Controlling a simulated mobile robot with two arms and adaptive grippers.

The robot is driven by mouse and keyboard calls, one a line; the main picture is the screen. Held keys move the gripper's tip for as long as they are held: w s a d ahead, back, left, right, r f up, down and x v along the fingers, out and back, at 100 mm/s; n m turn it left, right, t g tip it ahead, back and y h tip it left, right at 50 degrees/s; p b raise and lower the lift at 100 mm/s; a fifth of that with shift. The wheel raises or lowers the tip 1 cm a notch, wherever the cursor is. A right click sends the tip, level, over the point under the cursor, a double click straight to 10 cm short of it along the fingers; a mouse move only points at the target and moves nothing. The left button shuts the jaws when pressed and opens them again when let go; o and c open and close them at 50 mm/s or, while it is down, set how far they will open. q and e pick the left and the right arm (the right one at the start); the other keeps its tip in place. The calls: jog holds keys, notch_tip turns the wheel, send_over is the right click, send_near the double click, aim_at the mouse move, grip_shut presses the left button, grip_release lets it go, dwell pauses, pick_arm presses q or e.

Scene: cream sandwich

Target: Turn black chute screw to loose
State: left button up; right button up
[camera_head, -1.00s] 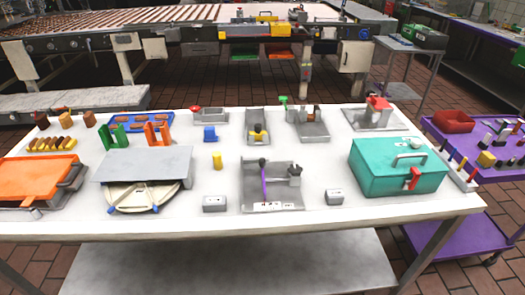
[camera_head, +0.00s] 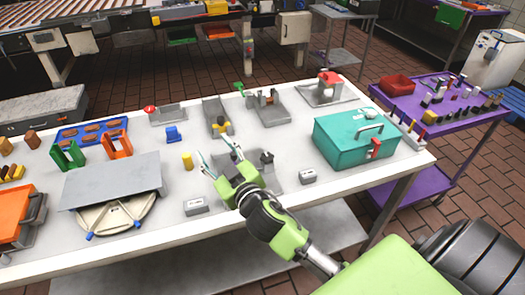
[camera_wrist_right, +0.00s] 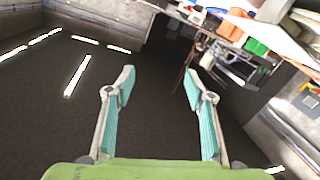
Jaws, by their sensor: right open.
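A grey metal fixture (camera_head: 273,177) stands near the front middle of the white table, with a black knob (camera_head: 267,157) at its back right. I cannot tell for sure whether this knob is the black chute screw. My right gripper (camera_head: 219,150) is open and empty, above the left part of the fixture, with its fingers pointing to the back left. It hides much of the fixture, including where a second black knob stood. In the right wrist view my open fingers (camera_wrist_right: 159,76) have nothing between them, over a dark grey surface. My left gripper is out of view.
A teal box (camera_head: 345,150) with a red latch is to the right. Small grey blocks (camera_head: 197,206) (camera_head: 308,176) flank the fixture. A yellow cylinder (camera_head: 187,160) stands to the left, near a grey plate (camera_head: 112,180). A metal chute (camera_head: 215,107) with a yellow and black part lies behind.

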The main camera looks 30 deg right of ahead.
jog(key=w+a+r+n+y, duration=0.5)
jog(key=a+r+n+y, duration=0.6)
jog(key=a+r+y, duration=0.1)
jog(key=n+g+h, duration=0.4)
jog(key=g+h, duration=0.8)
jog(key=g, duration=0.5)
send_near(266, 157)
notch_tip(266, 157, down, 7)
jog(key=p, duration=0.4)
jog(key=shift+w+d+r, duration=0.1)
jog(key=shift+w+d, duration=0.05)
jog(key=shift+f, duration=0.6)
